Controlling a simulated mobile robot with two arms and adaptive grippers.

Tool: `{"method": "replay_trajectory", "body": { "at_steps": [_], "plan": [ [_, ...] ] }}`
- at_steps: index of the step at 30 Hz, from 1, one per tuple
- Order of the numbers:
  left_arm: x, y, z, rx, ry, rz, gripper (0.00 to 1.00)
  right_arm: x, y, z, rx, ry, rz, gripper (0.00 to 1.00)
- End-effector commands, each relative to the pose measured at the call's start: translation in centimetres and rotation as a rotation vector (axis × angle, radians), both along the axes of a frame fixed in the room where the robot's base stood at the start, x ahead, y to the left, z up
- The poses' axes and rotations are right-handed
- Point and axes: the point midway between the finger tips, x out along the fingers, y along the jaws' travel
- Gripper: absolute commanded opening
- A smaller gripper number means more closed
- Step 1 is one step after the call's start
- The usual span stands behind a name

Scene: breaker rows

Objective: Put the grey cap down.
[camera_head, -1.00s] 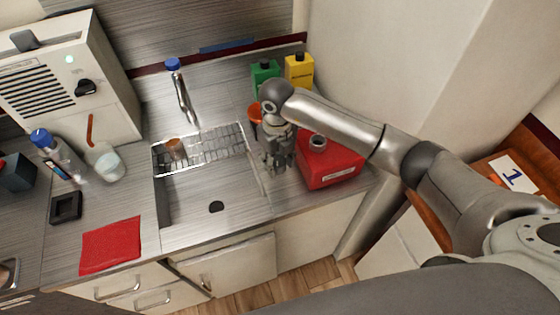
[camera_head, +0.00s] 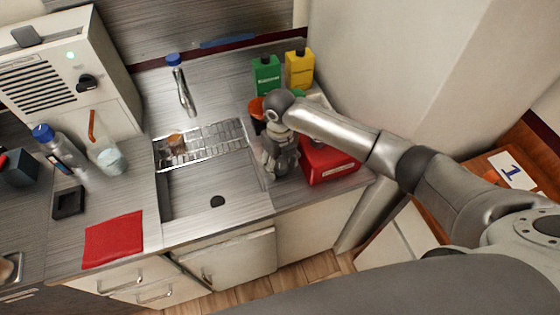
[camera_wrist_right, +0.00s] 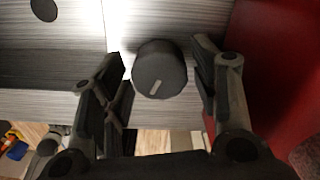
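The grey cap (camera_wrist_right: 160,68) is a dark, round cap with a light mark on its side. In the right wrist view it stands between the fingers of my right gripper (camera_wrist_right: 160,62), with a narrow gap on each side, so the gripper is open around it. It appears to be on the grey counter; contact underneath is hidden. In the head view my right gripper (camera_head: 280,168) points down between the sink and the red canister (camera_head: 330,164), and it hides the cap. My left gripper is not in view.
The sink (camera_head: 190,203) with its wire rack (camera_head: 215,142) lies left of the gripper. Green (camera_head: 266,76) and yellow (camera_head: 299,69) bottles and an orange container (camera_head: 257,108) stand behind. A red cloth (camera_head: 113,240) lies on the left counter. The counter's front edge is close.

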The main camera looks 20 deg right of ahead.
Motion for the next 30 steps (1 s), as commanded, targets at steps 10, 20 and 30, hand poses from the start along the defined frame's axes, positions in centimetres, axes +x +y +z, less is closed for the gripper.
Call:
{"method": "replay_trajectory", "body": {
  "at_steps": [10, 20, 30],
  "plan": [
    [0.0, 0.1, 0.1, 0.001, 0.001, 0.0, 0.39, 0.0, 0.0, 0.2, 0.0, 0.0, 0.0, 0.62],
    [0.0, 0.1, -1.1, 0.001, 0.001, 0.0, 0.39, 0.2, 0.0, 4.9, 0.001, -0.007, 0.001, 0.62],
    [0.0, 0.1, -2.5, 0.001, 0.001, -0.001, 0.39, 0.1, 0.0, 11.1, 0.001, -0.002, 0.0, 0.62]
  ]
}}
